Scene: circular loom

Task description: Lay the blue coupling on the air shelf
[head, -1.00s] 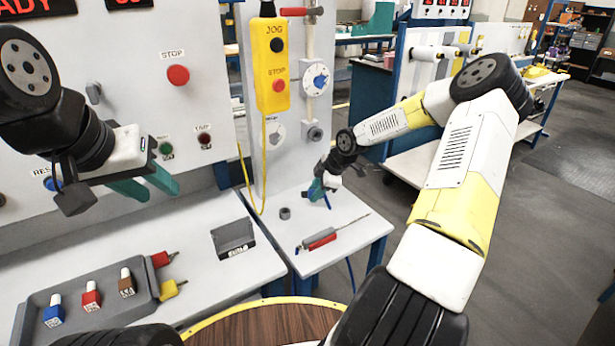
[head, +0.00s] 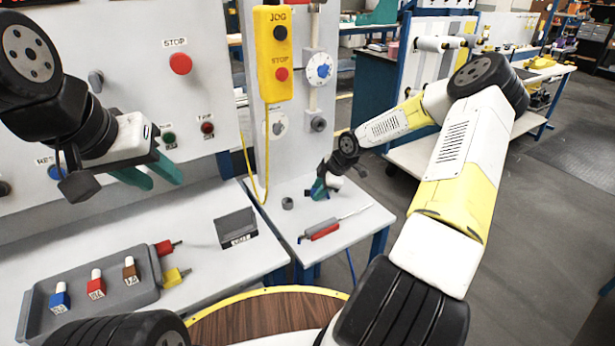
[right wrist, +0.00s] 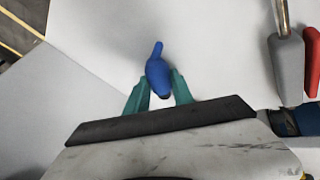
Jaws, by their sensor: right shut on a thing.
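The blue coupling (right wrist: 158,74) is between the teal fingertips of my right gripper (right wrist: 157,86) in the right wrist view. The gripper is shut on it, and its thin end points away from the gripper. In the head view my right gripper (head: 319,189) is low over the white air shelf (head: 352,222); the coupling is mostly hidden there. I cannot tell whether the coupling touches the shelf. My left gripper (head: 150,178) is open and empty, in front of the grey panel at the left.

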